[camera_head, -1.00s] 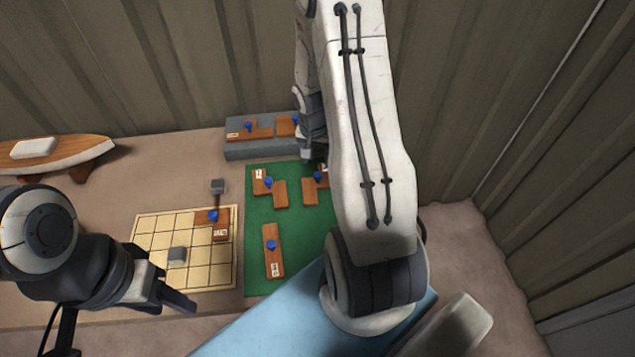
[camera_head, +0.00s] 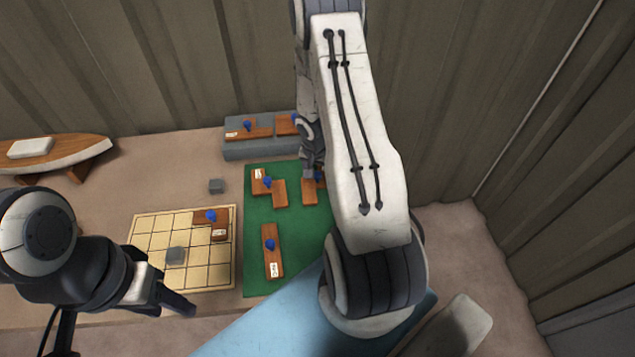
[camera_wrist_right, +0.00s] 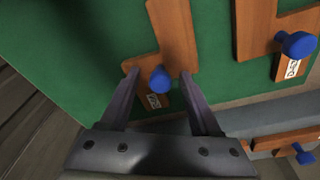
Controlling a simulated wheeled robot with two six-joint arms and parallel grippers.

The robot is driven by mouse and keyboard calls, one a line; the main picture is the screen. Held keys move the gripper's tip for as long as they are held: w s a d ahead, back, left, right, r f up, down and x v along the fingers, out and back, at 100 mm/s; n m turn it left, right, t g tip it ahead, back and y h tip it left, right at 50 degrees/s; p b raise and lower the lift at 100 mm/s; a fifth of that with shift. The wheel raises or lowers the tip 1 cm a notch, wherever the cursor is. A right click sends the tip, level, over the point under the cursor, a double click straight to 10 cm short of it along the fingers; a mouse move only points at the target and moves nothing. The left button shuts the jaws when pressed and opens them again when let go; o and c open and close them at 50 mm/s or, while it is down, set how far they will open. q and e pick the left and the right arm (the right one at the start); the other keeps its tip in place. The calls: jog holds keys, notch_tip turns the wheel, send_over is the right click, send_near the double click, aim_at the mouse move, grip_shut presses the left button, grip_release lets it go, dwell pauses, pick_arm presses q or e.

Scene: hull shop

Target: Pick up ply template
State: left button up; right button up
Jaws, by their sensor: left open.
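Several flat wooden ply templates with blue knobs and white labels are in view. One template (camera_head: 309,192) lies on the green mat (camera_head: 258,215) under my right gripper (camera_head: 314,168), and partly hidden by it. In the right wrist view, the fingers of my right gripper (camera_wrist_right: 160,76) are apart, one on each side of the blue knob (camera_wrist_right: 160,80) of that template (camera_wrist_right: 176,38). I cannot tell whether they touch it. My left gripper (camera_head: 172,293) is open and empty, by the front edge of the gridded board (camera_head: 142,232).
Other templates lie on the mat (camera_head: 279,194), (camera_head: 273,262), on the grey raised block (camera_head: 255,150) behind it, and on the board (camera_head: 222,214). A small grey cube (camera_head: 216,186) stands behind the board; another (camera_head: 176,256) is on it. A boat model (camera_head: 80,152) stands far left.

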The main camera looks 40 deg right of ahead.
grip_shut()
jog(key=shift+r, duration=0.1)
